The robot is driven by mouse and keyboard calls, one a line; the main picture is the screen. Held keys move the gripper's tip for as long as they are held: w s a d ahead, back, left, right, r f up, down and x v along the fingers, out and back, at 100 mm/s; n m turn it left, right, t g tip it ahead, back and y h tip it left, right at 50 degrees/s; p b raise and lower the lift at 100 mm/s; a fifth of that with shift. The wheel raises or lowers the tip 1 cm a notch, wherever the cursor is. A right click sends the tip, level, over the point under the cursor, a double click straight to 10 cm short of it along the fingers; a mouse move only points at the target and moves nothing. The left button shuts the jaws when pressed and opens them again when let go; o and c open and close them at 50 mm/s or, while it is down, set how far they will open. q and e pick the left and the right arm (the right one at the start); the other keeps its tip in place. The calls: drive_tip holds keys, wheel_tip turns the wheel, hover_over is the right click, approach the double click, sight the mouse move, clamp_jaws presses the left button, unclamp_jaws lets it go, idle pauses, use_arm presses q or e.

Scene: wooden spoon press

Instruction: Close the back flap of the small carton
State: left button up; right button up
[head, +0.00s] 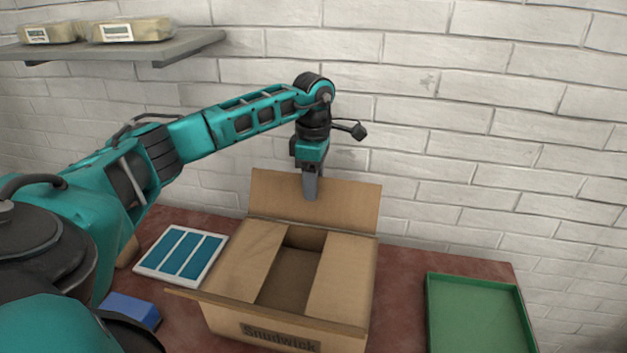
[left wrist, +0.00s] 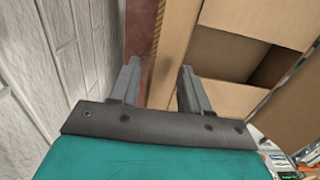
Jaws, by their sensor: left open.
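The small brown carton (head: 285,333) stands on the table in the head view, with "Snudwick" on its front. Its back flap (head: 350,205) stands up, leaning slightly back. Its left flap (head: 245,255) and right flap (head: 343,275) lie inward, with a gap between them into the dark inside. My left gripper (head: 310,192) is open and points down at the back flap's upper middle. One finger shows in front of the flap; the other is hidden. In the left wrist view, the open fingers (left wrist: 157,80) appear to straddle the flap (left wrist: 174,45). My right gripper is not in view.
A white tray with blue panels (head: 182,254) lies left of the carton, a blue block (head: 132,309) nearer. A green tray (head: 478,315) lies to the right. The brick wall (head: 480,130) is close behind. A shelf (head: 110,50) with packages hangs upper left.

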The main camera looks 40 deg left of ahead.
use_arm(q)
drive_tip(key=shift+c, duration=0.3)
clamp_jaws()
idle(0.3)
